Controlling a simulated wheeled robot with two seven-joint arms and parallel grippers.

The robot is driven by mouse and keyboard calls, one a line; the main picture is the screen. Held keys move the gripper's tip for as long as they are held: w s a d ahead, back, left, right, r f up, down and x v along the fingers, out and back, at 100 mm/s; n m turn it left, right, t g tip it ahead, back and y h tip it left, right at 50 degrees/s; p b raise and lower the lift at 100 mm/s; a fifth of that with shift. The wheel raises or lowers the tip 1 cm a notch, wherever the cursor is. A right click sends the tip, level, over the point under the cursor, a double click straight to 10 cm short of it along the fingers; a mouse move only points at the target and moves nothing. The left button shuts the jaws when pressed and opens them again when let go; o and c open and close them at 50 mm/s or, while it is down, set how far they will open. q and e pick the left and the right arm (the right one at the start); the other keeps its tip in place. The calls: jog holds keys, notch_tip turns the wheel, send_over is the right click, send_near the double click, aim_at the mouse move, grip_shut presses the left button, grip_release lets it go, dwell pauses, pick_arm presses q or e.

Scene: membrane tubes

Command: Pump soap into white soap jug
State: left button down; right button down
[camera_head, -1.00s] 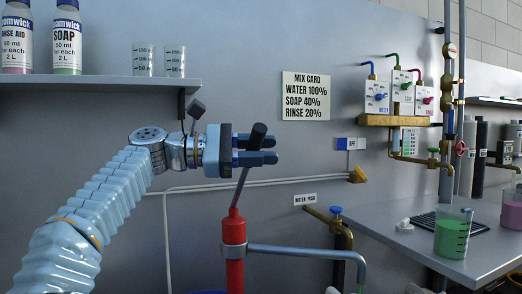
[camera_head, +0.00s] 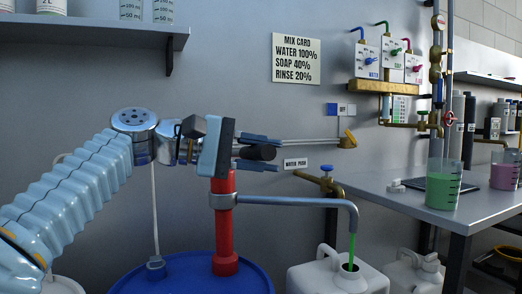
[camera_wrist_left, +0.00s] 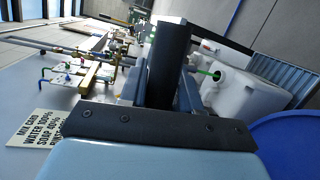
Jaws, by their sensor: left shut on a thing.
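My left gripper (camera_head: 258,153) is shut on the black handle of the red pump (camera_head: 225,225), with the handle low, close to the pump's top. The pump stands on a blue drum (camera_head: 180,275). Its grey spout reaches right, and a green stream (camera_head: 352,248) falls from its end into the open mouth of the white soap jug (camera_head: 325,277). The jug and green stream also show in the left wrist view (camera_wrist_left: 245,92). The level inside the jug cannot be seen. My right gripper is not in view.
A second white jug (camera_head: 412,272) stands right of the first. The table (camera_head: 400,206) on the right holds a beaker of green liquid (camera_head: 443,187) and one of pink (camera_head: 504,172). A mix card (camera_head: 297,60) hangs on the wall, with brass taps and valves beside it.

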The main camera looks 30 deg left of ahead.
pick_arm(q)
jog(key=shift+f+m+y+b, duration=0.3)
jog(key=shift+f+m+b, duration=0.3)
jog(key=shift+f, duration=0.65)
jog(key=c, duration=0.9)
grip_release()
jog(key=p+v, duration=0.2)
jog(key=v, duration=1.2)
jog(key=shift+d, duration=0.1)
